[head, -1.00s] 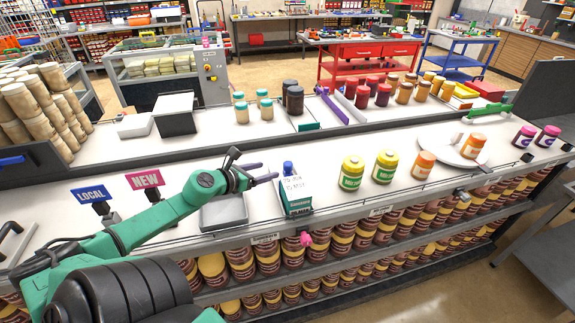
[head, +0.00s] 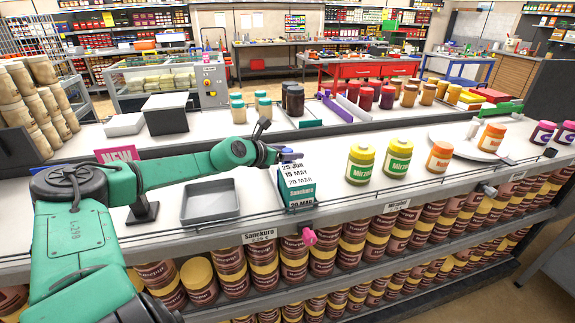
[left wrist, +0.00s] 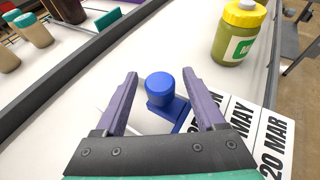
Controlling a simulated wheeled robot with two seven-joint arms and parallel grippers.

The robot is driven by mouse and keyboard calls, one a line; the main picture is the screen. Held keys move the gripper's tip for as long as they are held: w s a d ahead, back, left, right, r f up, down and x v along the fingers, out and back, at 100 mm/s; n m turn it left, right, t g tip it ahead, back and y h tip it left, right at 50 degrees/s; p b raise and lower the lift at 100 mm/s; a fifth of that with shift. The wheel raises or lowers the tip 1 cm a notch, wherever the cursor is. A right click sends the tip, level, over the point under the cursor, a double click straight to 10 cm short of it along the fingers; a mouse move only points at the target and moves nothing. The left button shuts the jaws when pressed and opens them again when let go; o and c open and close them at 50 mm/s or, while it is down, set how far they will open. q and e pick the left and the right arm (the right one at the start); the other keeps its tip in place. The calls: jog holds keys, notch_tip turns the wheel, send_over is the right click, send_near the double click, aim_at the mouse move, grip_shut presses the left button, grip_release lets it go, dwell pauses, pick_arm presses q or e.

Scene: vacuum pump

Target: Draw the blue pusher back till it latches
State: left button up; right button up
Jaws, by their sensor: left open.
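The blue pusher (left wrist: 162,90) shows in the left wrist view as a round knob on a blue base, at the back of a teal holder with a white date card (left wrist: 262,130). In the head view the teal holder (head: 300,190) stands at the shelf's front edge, and my gripper largely hides the pusher. My left gripper (head: 288,155) is at the top of the holder. It is open, its two purple fingers (left wrist: 160,95) on either side of the knob in the wrist view, with gaps visible. I cannot tell whether they reach down to its height. My right gripper is out of view.
A grey tray (head: 211,215) lies left of the holder. A yellow-lidded green jar (head: 359,165) stands to its right, with more jars beyond. A black divider rail (left wrist: 75,65) runs behind. The white shelf just behind the holder is clear.

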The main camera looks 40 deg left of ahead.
pick_arm(q)
jog(key=shift+r, duration=0.1)
grip_shut()
dwell(1.3)
